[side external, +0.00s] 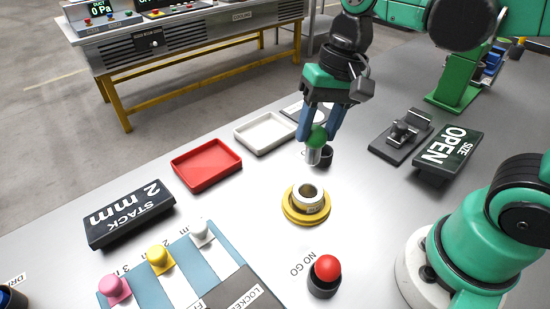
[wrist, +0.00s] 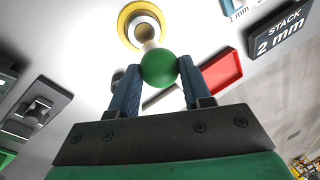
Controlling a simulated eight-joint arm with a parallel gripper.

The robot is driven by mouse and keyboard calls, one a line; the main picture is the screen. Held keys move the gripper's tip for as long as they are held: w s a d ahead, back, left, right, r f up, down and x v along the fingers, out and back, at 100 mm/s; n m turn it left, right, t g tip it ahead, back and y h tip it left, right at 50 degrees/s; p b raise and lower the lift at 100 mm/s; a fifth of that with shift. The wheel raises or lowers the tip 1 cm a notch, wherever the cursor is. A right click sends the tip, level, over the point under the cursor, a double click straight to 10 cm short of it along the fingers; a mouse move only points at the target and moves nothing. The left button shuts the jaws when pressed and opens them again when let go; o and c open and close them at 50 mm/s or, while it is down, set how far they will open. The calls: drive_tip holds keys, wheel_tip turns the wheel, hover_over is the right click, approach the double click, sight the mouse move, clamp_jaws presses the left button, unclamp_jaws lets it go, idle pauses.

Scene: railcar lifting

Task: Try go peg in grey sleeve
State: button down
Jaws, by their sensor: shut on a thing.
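My gripper (side external: 317,132) is shut on the green ball knob of the go peg (side external: 317,138). The peg's pale metal shaft points down and hangs above the table. In the wrist view the green knob (wrist: 159,68) sits between the blue fingertips. The grey sleeve (side external: 308,195) stands upright on a round yellow base, its bore open at the top. The peg is apart from the sleeve, above and behind it in the side view. In the wrist view the shaft partly overlaps the near edge of the sleeve (wrist: 143,28).
A black holder (side external: 326,156) stands just behind the peg. A red-knobbed peg (side external: 327,267) sits in another black holder by the "NO GO" label. Red (side external: 206,164) and white (side external: 265,133) trays lie left, and a black fixture (side external: 401,135) right. Table around the yellow base is clear.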

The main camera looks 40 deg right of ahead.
sight(314, 160)
drive_tip(key=shift+s+d+x, duration=0.1)
drive_tip(key=shift+d+x, duration=0.1)
drive_tip(key=shift+x, duration=0.85)
drive_tip(key=shift+s+d+x, duration=0.1)
drive_tip(key=shift+d+x, duration=0.1)
drive_tip(key=shift+x, duration=0.85)
drive_tip(key=shift+s+d+x, duration=0.1)
drive_tip(key=shift+d+x, duration=0.1)
drive_tip(key=shift+x, duration=0.9)
drive_tip(key=shift+d+x, duration=0.2)
drive_tip(key=shift+x, duration=0.85)
drive_tip(key=shift+d+x, duration=0.2)
drive_tip(key=shift+x, duration=0.8)
idle(1.2)
drive_tip(key=shift+s, duration=0.2)
idle(0.7)
